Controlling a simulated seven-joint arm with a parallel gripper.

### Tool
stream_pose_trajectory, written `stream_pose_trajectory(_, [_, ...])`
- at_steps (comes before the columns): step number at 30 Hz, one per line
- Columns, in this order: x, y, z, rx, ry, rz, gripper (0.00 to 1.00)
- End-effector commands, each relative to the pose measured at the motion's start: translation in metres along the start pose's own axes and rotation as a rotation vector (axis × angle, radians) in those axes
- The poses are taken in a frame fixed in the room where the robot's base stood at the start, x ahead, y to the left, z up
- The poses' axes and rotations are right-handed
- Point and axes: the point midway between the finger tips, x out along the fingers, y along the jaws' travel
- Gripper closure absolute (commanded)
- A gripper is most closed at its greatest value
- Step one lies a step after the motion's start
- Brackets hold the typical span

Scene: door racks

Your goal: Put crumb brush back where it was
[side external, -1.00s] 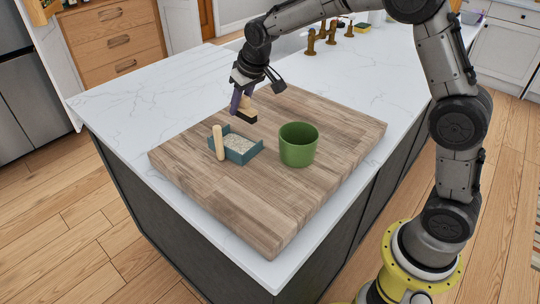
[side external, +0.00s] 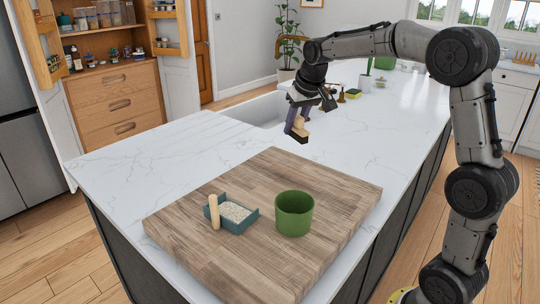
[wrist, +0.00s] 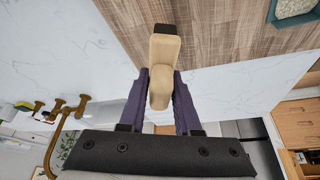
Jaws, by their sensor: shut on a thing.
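My gripper (side external: 296,122) is shut on the crumb brush (side external: 302,128), a small pale wooden brush with a dark bristle end. It holds the brush in the air, near the board's back edge in the picture. In the wrist view the brush (wrist: 162,85) sits between the purple fingers of my gripper (wrist: 160,92), its dark end pointing away from the palm. A teal dustpan (side external: 240,227) with pale crumbs and an upright wooden handle (side external: 214,212) rests on the wooden board (side external: 275,170). It shows partly in the wrist view (wrist: 272,20).
A green pot (side external: 294,216) stands on the board right of the dustpan. The rest of the board and the white counter (side external: 150,155) on the left are clear. A sink (side external: 258,112), brass taps (side external: 341,94) and a yellow sponge (side external: 353,94) lie farther back.

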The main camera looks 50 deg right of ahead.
Motion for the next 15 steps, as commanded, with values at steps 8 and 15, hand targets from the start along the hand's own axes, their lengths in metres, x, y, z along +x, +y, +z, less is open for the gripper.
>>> stream_pose_trajectory(8, [0.05, -0.004, -0.044, 0.0, -0.002, 0.0, 1.0])
stream_pose_trajectory(15, [0.097, -0.007, -0.068, -0.001, -0.004, 0.0, 1.0])
